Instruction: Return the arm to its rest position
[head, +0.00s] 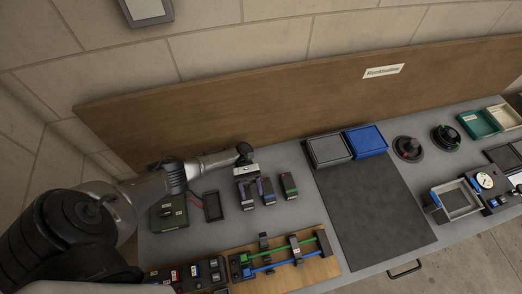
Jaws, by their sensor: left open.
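My left arm reaches in from the left over the bench. Its gripper (253,190) points down near the dark block with a purple label (266,189). The jaws are open, and I cannot tell whether they touch that block. A similar block with a green label (288,185) stands just to the right. The tube chassis, a wooden board (322,268) with a green tube (285,250) and a blue tube (280,264) in dark holders, lies at the front. My right gripper is not in view.
A dark mat (375,212) covers the middle of the grey bench. Behind it stand a grey bin (328,150) and a blue bin (366,141). A green box (169,212) and a dark flat device (213,206) lie near my left arm. A wooden back panel (300,104) rises behind.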

